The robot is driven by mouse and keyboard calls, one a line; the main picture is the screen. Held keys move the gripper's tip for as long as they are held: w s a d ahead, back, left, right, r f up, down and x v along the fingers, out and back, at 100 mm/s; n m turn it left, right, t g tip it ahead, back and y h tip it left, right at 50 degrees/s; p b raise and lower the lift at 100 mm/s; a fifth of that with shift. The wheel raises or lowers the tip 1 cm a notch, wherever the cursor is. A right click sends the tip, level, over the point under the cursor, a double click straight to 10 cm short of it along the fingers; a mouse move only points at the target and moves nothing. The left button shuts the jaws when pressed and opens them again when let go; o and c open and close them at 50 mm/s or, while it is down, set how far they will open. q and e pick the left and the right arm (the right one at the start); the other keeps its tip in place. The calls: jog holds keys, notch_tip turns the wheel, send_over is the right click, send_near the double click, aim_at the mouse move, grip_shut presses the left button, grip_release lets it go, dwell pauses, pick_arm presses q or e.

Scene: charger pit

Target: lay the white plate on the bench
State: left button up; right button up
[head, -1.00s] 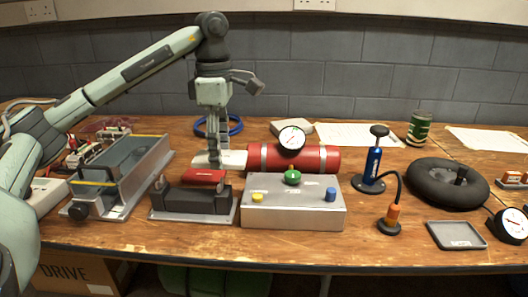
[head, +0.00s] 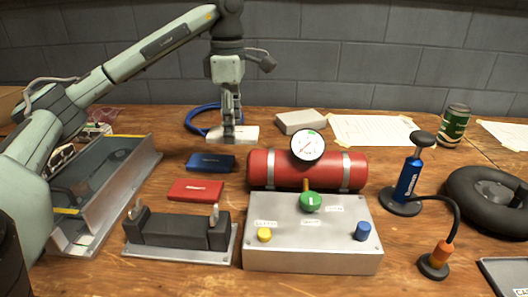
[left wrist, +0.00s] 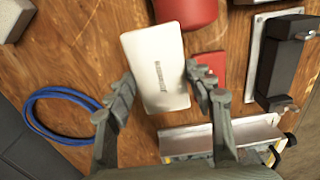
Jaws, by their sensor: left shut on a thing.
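My left gripper (head: 232,124) is shut on the white plate (head: 240,134), behind the left end of the red cylinder. In the left wrist view the white plate (left wrist: 155,65) lies flat-side to the camera, its lower part between the two fingers of the left gripper (left wrist: 158,88). I cannot tell whether it touches the wooden bench (head: 180,275). A blue plate (head: 211,162) and a red plate (head: 196,190) lie on the bench nearer to me. My right gripper is out of view.
The red cylinder (head: 270,170) with a gauge (head: 307,145) stands right of the plate. A blue cable ring (head: 196,120), a pale block (head: 300,121) and paper sheets lie behind. A black holder (head: 180,230), a button box (head: 310,258) and a metal tray (head: 75,225) are in front.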

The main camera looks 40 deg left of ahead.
pick_arm(q)
jog(key=w+f, duration=0.1)
jog(key=w, duration=0.1)
jog(key=w+d+f, duration=0.1)
jog(key=w+f, duration=0.1)
jog(key=w, duration=0.1)
jog(key=w+f, duration=0.2)
jog(key=w, duration=0.1)
jog(key=shift+w+d+p, duration=0.1)
jog(key=shift+d+p, duration=0.1)
jog(key=shift+p, duration=0.1)
jog(key=shift+f, duration=2)
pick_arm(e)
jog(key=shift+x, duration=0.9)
pick_arm(q)
jog(key=shift+f, duration=0.15)
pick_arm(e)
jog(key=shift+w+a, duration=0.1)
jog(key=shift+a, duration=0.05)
pick_arm(q)
jog(key=o, duration=1.2)
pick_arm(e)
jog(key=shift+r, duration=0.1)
